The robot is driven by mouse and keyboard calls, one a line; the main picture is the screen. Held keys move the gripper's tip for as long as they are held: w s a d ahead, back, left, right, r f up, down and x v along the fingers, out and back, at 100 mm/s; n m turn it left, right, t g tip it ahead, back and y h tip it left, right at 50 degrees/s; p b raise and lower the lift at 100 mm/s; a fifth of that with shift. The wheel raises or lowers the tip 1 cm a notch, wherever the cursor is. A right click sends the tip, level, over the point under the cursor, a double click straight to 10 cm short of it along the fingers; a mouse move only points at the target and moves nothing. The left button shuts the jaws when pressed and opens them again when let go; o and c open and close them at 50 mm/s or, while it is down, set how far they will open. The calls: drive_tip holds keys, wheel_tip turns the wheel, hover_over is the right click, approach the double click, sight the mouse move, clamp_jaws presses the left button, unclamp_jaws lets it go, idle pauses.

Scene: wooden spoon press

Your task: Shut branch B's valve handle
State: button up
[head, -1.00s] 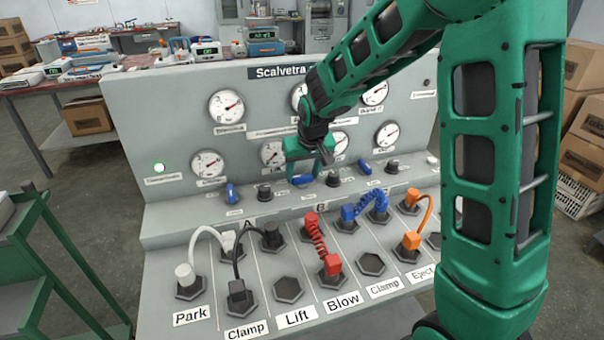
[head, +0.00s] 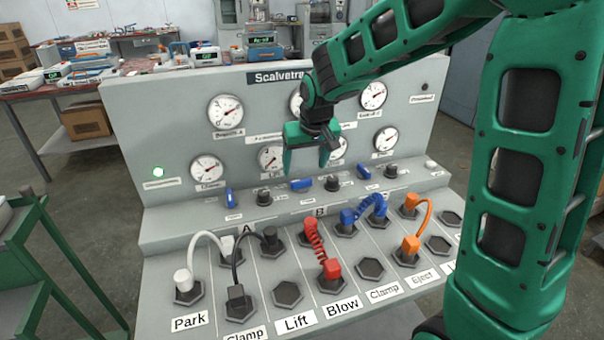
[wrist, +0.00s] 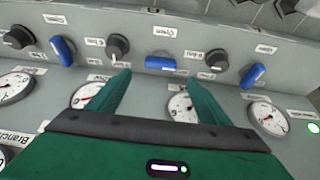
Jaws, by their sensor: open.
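The middle blue valve handle (head: 302,185) sits on the panel's sloped ledge, above the letter B on the deck. It lies crosswise, while the left blue handle (head: 229,197) and the right blue handle (head: 364,172) stand more lengthwise. My gripper (head: 306,165) is open and empty, its fingers pointing down just above the middle handle. In the wrist view the middle handle (wrist: 160,64) lies just beyond and between the open fingertips (wrist: 157,76). I see no clear contact with it.
Black knobs (head: 264,197) (head: 332,183) stand between the blue handles. Gauges (head: 225,111) line the upright panel behind. Coloured hoses (head: 314,238) plug into hexagonal sockets on the lower deck. A green cart (head: 35,250) stands at the left.

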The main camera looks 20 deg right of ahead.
drive_tip(key=shift+v, duration=1.95)
drive_tip(key=shift+d, duration=0.1)
drive_tip(key=s+d+m+g, duration=0.2)
drive_tip(key=s+d, duration=0.6)
drive_tip(key=s, duration=0.4)
drive_tip(key=s+d+m+g, duration=0.1)
drive_tip(key=s+d+m, duration=0.2)
drive_tip(key=s+d, duration=0.75)
drive_tip(key=s+a+f+m+g, duration=0.1)
drive_tip(key=s+f, duration=0.1)
drive_tip(key=s, duration=1.1)
drive_tip(key=shift+a+f, duration=0.3)
drive_tip(key=shift+f, duration=0.05)
drive_tip(key=shift+w, duration=0.1)
drive_tip(key=shift+w+f+g, duration=0.25)
drive_tip(key=shift+w+g, duration=0.05)
drive_tip(key=shift+w, duration=0.35)
